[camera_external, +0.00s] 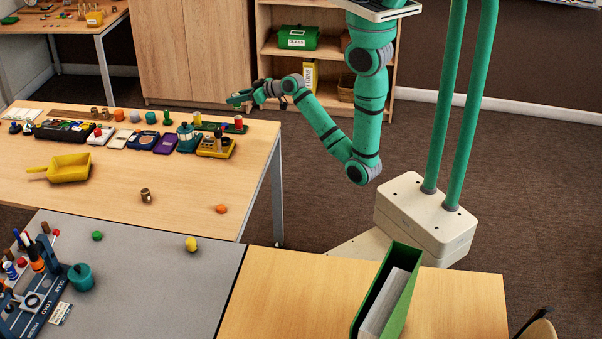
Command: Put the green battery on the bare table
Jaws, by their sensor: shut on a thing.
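My gripper (236,99) is held out to the left, above and beyond the right end of the wooden table (190,175). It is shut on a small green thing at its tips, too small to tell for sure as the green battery. The fingers partly hide it. The wooden table has a bare stretch at its middle right. No other thing in view is clearly a green battery.
A row of small items and trays lines the table's back. A yellow scoop (70,168), a brown cup (146,195) and an orange piece (220,209) stand nearer. A grey-topped table (150,275) and a green box (405,300) are in front.

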